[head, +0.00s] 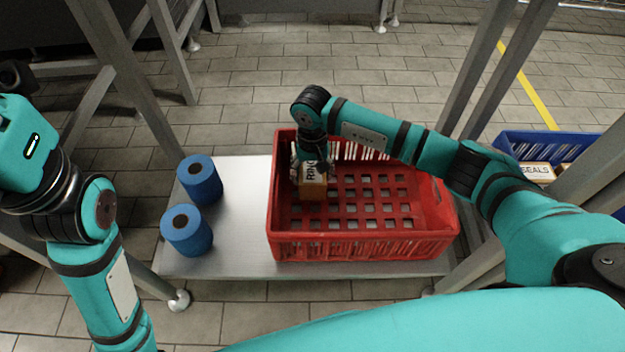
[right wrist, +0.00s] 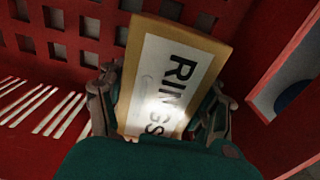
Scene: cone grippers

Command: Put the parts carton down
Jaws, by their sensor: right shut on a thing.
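The parts carton (head: 313,190) is a small tan box with a white label reading RINGS. In the head view it is inside the red crate (head: 365,248), near its left wall. My right gripper (head: 312,172) is shut on it from above. In the right wrist view the carton (right wrist: 172,80) sits between the two fingers of the gripper (right wrist: 158,105), over the crate's slotted floor. I cannot tell whether its underside touches the floor. My left arm is at the left edge of the head view; its gripper is not in view.
The crate stands on a light shelf board (head: 230,262) and looks otherwise empty. Two blue rolls, one behind (head: 200,184) and one in front (head: 187,236), stand left of it. Grey posts frame the shelf. A blue crate (head: 560,143) with a SEALS carton (head: 537,173) is at right.

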